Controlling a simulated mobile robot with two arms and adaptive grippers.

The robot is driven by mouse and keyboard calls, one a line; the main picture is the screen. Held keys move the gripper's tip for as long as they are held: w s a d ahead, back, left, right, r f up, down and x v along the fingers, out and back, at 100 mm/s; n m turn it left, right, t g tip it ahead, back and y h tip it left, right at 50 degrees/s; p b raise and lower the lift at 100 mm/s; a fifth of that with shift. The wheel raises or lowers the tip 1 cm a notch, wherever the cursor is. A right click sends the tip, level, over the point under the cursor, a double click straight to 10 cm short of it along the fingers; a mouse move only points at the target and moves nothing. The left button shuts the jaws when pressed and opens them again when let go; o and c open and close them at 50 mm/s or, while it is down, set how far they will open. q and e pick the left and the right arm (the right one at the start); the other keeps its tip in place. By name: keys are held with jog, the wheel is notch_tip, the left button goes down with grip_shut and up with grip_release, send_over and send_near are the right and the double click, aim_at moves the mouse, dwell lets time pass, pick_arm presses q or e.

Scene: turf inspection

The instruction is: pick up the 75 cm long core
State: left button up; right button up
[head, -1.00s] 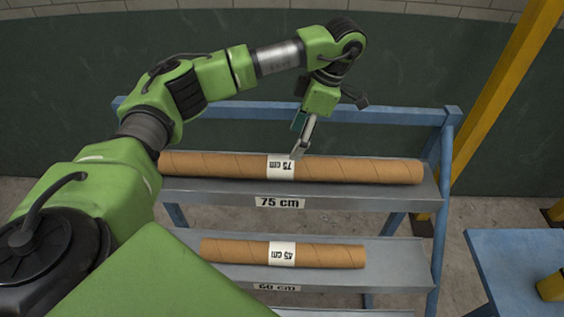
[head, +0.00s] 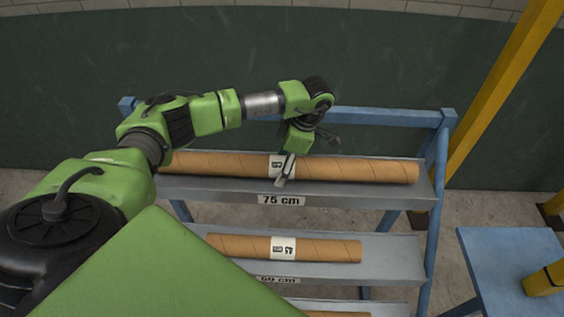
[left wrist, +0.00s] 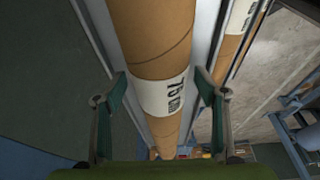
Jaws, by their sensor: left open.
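The 75 cm core (head: 350,169) is a long brown cardboard tube with a white label around its middle. It lies on the upper shelf (head: 400,192), above the "75 cm" tag. My left gripper (head: 284,180) is at the core's label. In the left wrist view the core (left wrist: 150,40) runs between the two open fingers of the gripper (left wrist: 160,88), one on each side of the label. I cannot tell whether either finger touches it. My right gripper is not in view.
A shorter core (head: 335,249) lies on the shelf below (head: 395,258), and part of another tube (head: 335,314) shows at the bottom edge. A blue table (head: 490,260) with a yellow object (head: 545,280) stands at the right. A yellow post (head: 500,80) rises behind the rack's right side.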

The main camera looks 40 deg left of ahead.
pick_arm(q)
jog(key=shift+f, duration=0.1)
jog(key=shift+d, duration=0.1)
jog(key=c, duration=1.4)
jog(key=shift+w, duration=0.1)
grip_shut()
